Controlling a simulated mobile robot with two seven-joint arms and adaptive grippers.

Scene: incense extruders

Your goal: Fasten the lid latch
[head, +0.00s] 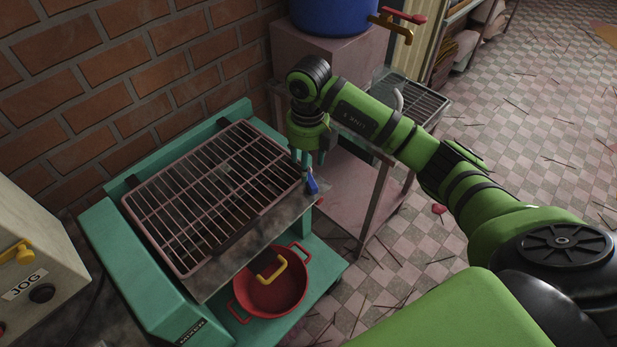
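The lid, a pinkish metal grate (180,217), lies over the top of the teal mixer (131,254). It looks down flat, though the exact seating at its edges cannot be told. A small blue latch handle (312,184) sits at the right corner of the mixer, beside the grate's edge. My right gripper (313,165) points down just above the blue handle, its fingertips close to it or touching it. Whether the fingers are closed on the handle is too small to tell. My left gripper is not in view.
A control box (32,262) marked JOG is at the left. A metal stand holds a blue barrel (335,12) with a tap behind my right arm. Sticks litter the tiled floor (545,120).

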